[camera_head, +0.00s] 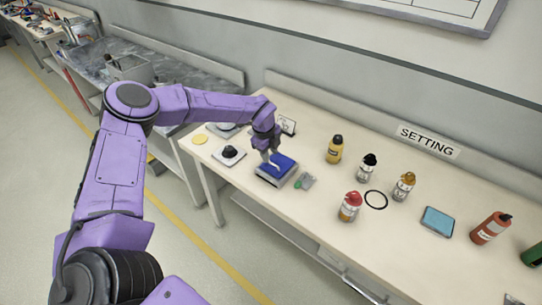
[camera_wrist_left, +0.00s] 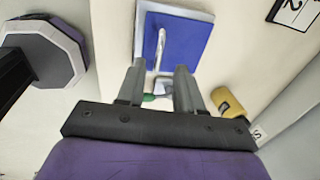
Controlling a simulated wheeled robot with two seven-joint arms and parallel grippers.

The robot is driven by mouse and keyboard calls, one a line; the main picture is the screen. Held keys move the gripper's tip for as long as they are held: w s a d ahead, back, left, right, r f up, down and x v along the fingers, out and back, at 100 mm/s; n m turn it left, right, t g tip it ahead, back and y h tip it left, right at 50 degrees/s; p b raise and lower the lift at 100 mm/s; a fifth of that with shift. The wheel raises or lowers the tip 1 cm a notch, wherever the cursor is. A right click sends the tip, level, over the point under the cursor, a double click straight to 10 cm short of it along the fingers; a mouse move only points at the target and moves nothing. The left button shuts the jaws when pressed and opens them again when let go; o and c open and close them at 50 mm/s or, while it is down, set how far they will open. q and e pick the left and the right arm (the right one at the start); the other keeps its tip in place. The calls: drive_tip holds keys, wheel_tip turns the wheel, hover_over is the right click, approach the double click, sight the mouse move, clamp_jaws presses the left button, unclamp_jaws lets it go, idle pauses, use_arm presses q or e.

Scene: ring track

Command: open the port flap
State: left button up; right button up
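The port flap (camera_head: 285,163) is a blue panel on a light grey box on the bench. It also shows in the left wrist view (camera_wrist_left: 186,44), lying flat in its pale frame as far as I can tell. A thin pale bent handle (camera_wrist_left: 159,50) stands on its left part in that view. My left gripper (camera_head: 268,160) is over the left side of the box. In the wrist view its two fingers (camera_wrist_left: 158,72) are apart, with the handle's lower end in line with the gap. Whether they touch the handle is unclear. My right gripper is out of view.
A grey-green small part (camera_head: 306,181) lies right of the box. A black knob on a white plate (camera_head: 229,155) is to the left, a numbered card (camera_head: 287,125) behind. Bottles, including a yellow one (camera_head: 334,149), and a black ring (camera_head: 376,199) stand or lie further right.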

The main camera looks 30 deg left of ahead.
sight(271, 163)
use_arm(q)
drive_tip(key=f, duration=0.4)
drive_tip(key=shift+w+p, duration=0.3)
drive_tip(key=shift+w, duration=0.05)
clamp_jaws()
idle(1.0)
